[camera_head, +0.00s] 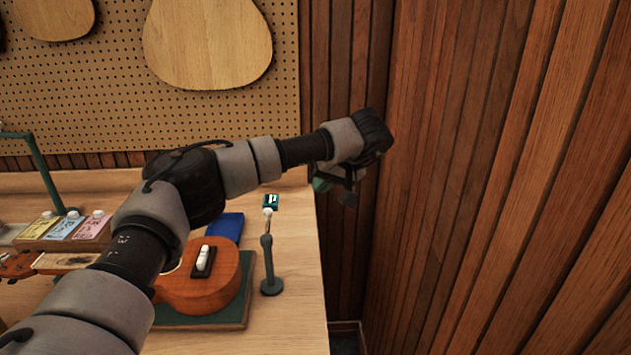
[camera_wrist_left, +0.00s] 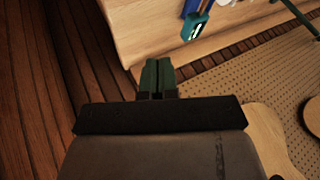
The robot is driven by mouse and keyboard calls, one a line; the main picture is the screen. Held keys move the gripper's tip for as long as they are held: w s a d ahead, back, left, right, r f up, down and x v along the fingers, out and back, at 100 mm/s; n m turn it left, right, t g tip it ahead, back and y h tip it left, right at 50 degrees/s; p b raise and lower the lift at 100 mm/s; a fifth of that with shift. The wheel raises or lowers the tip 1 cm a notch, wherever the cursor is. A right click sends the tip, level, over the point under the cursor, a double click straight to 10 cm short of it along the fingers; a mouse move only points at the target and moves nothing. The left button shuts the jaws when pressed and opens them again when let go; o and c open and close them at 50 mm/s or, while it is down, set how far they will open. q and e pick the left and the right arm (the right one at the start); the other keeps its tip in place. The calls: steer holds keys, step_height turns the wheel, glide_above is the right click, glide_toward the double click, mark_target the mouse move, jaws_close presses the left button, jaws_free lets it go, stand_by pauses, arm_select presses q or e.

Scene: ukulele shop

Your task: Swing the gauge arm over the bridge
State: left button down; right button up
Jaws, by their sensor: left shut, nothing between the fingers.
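The gauge stand (camera_head: 267,262) is a dark green post on a round foot at the right of the bench, beside the ukulele. Its thin gauge arm points toward the back and ends in a small teal gauge (camera_head: 270,202), clear of the bridge. The gauge also shows at the top of the left wrist view (camera_wrist_left: 195,26). The brown ukulele (camera_head: 195,293) lies on a green mat, with a white piece on its dark bridge (camera_head: 203,262); my left arm hides part of it. My left gripper (camera_head: 335,190) is shut and empty, right of the gauge and apart from it, past the bench edge.
A wood-plank wall (camera_head: 480,180) stands close on the right. A pegboard (camera_head: 115,100) with wooden body shapes is behind. A blue item (camera_head: 226,226), coloured cards (camera_head: 68,228) and a green bent post (camera_head: 44,172) are on the bench (camera_head: 300,318). Bench surface right of the stand is clear.

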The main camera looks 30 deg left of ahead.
mark_target(269, 218)
arm_select(q)
steer(key=s+a+f+p, duration=0.1)
steer(key=a+f+p, duration=0.1)
steer(key=a+f, duration=0.3)
steer(key=a, duration=0.2)
steer(key=shift+s+a+f, duration=0.3)
steer(key=shift+a+f, duration=0.1)
